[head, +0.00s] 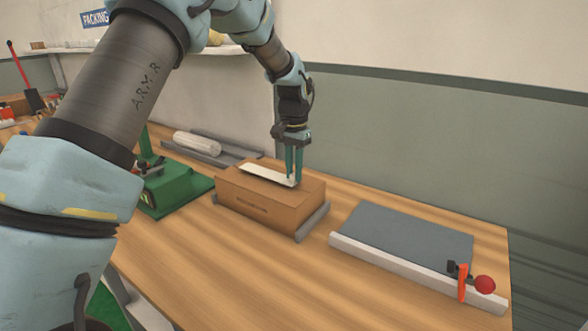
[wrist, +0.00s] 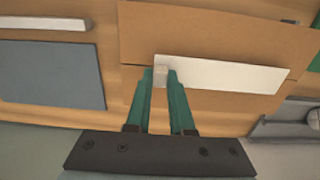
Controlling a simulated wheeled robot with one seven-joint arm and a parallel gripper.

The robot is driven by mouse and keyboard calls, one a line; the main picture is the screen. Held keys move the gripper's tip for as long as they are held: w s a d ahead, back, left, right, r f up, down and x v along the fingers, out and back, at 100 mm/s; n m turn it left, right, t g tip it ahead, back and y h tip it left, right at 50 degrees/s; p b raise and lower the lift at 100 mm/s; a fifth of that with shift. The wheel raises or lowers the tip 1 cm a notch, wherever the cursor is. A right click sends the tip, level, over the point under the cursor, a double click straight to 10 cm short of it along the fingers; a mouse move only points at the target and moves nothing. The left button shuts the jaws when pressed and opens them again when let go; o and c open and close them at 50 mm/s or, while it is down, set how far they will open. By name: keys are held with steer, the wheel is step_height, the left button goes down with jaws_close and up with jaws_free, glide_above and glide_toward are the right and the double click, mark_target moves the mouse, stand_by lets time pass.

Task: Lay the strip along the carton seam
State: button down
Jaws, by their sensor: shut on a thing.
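A white strip (head: 264,174) lies over the top of a brown carton (head: 252,202). In the wrist view the strip (wrist: 225,74) runs slightly slanted across the carton top (wrist: 190,30), near a thin seam line that it partly hides. My gripper (head: 293,182) points down over the right part of the carton. In the wrist view my gripper (wrist: 160,80) is shut on a small pale block or tab at one end of the strip. I cannot tell whether the whole strip touches the carton.
The carton sits between low grey rails (head: 312,222) on the wooden table (head: 240,262). A grey board with a pale edge bar (head: 400,268), an orange clamp (head: 462,282) and a red knob (head: 485,284) lies to the right. A green stand (head: 178,192) and a white roll (head: 197,143) are at left.

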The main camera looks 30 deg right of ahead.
steer(key=shift+f+b, duration=0.3)
steer(key=shift+f, duration=0.35)
steer(key=c, duration=0.7)
jaws_free()
